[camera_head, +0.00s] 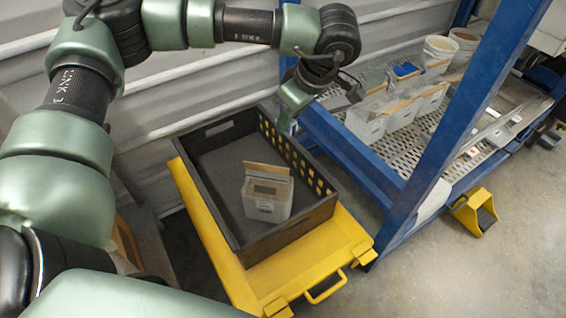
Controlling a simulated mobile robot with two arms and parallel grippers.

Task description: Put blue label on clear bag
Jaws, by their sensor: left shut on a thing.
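A small blue piece (405,70), which may be the blue label, shows on the metal rack at upper right. I cannot make out its shape or whether it lies on a bag. My left gripper (352,88) is at the rack's near left side, left of the blue piece. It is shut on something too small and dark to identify. No clear bag can be told apart with certainty among the pale bins. My right gripper is out of view.
A black crate (225,222) on a yellow cart (330,255) holds a pale box (267,197). The blue rack post (450,140) slants beside the shelf (400,147). White bins (367,122) and buckets (438,50) crowd the shelf. Floor at lower right is mostly clear.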

